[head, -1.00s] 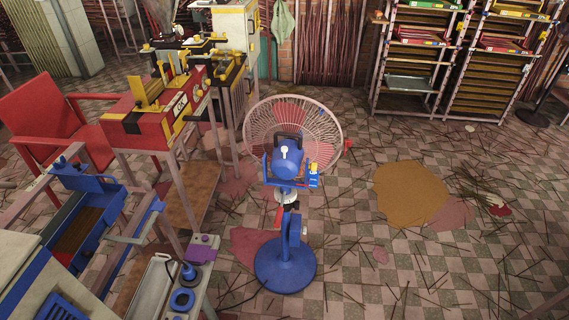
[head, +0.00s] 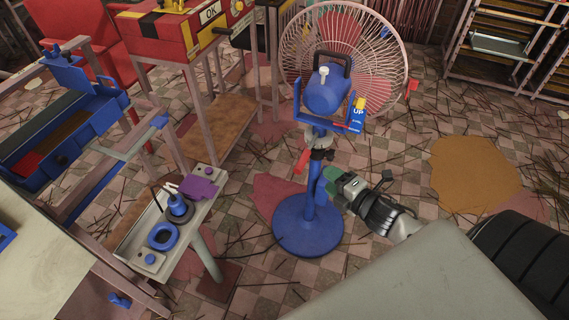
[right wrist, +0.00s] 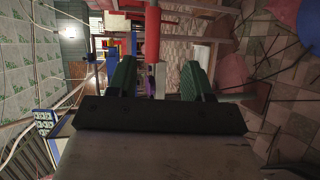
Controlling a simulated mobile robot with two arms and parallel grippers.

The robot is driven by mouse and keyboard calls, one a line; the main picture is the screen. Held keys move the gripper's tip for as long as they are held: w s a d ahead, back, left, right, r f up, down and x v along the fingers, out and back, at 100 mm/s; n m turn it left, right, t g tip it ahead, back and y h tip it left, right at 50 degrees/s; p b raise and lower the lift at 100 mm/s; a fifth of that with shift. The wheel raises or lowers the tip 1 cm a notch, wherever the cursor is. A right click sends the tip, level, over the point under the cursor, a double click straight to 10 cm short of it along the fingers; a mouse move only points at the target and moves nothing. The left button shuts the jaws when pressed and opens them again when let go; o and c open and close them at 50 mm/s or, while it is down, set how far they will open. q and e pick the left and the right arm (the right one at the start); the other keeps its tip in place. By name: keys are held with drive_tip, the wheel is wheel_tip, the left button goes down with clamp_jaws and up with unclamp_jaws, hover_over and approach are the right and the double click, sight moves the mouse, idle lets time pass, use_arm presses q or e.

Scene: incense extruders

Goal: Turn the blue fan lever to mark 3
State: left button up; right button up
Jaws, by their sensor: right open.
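The blue fan (head: 326,95) stands on the floor on a round blue base (head: 308,229), with a pale wire cage and a black handle. A small red piece (head: 302,161) sticks out to the left below its motor; I cannot tell whether this is the lever. No mark 3 can be read. My right gripper (head: 329,187) is beside the fan's column, low on its right side. In the right wrist view, its green fingers (right wrist: 158,80) stand apart, with nothing clearly held. A red bar (right wrist: 152,35) shows beyond them. Contact with the fan is unclear. My left gripper is out of view.
A narrow bench (head: 200,215) with a blue ring (head: 163,236) and a purple cloth stands left of the fan. A red machine (head: 185,32) and a blue tray (head: 70,145) are further left. Thin sticks litter the checkered floor. Shelves (head: 505,50) stand at back right.

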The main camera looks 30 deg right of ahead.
sight(302, 159)
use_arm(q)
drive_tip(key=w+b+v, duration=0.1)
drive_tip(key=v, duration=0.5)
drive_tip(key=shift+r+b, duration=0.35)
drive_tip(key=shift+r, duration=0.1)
use_arm(e)
drive_tip(key=shift+n, duration=0.3)
drive_tip(key=x, duration=0.7)
drive_tip(key=r+x, duration=0.1)
drive_tip(key=x, duration=0.3)
drive_tip(key=shift+a, duration=0.3)
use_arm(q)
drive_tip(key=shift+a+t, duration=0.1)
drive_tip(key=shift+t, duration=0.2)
use_arm(e)
drive_tip(key=shift+c, duration=0.5)
clamp_jaws()
